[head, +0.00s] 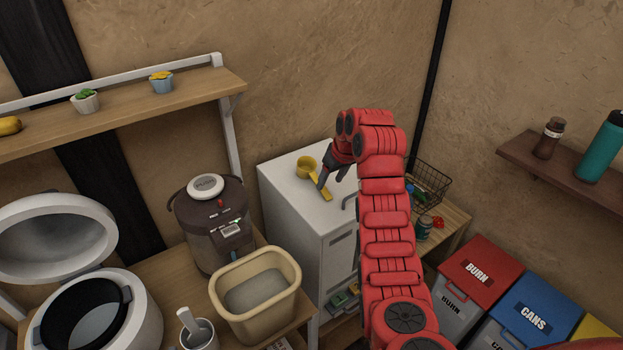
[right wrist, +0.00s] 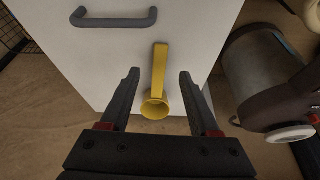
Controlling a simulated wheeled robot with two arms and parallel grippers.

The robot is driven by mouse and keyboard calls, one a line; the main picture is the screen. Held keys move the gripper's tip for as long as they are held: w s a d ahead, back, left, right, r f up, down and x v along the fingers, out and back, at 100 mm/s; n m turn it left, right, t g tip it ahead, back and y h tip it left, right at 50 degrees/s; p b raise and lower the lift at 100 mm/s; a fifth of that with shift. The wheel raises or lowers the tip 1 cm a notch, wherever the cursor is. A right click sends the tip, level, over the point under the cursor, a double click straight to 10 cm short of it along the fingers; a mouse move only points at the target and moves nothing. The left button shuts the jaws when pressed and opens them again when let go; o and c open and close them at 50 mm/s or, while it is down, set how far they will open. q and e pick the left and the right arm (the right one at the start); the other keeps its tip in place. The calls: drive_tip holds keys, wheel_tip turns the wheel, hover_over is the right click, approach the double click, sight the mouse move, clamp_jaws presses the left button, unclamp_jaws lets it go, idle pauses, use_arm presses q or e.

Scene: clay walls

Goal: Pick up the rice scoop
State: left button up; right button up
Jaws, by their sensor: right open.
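The yellow rice scoop (head: 307,168) lies on top of the white cabinet (head: 283,185), its handle pointing toward the front right. In the right wrist view the scoop (right wrist: 159,75) shows between my fingers, its round cup nearer the palm and its handle reaching past the fingertips. My right gripper (head: 322,182) is open above the cabinet, close to the scoop's handle. In the right wrist view the open fingers of the gripper (right wrist: 159,78) stand on either side of the scoop, with gaps on both sides. My left gripper is not in view.
A brown hot-water pot (head: 210,220) stands left of the cabinet, near a cream tub (head: 255,318) and an open rice cooker (head: 95,325). A wire basket (head: 432,183) is at the right. The cabinet has a grey handle (right wrist: 115,19). Its top is otherwise clear.

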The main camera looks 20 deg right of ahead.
sight(324, 191)
drive_tip(key=shift+f+p, duration=0.1)
drive_tip(key=shift+p, duration=0.2)
drive_tip(key=p+x, duration=0.3)
drive_tip(key=x, duration=0.1)
drive_tip(key=shift+w, duration=0.25)
drive_tip(key=shift+w+a+f, duration=0.1)
drive_tip(key=shift+f, duration=0.3)
clamp_jaws()
idle(0.7)
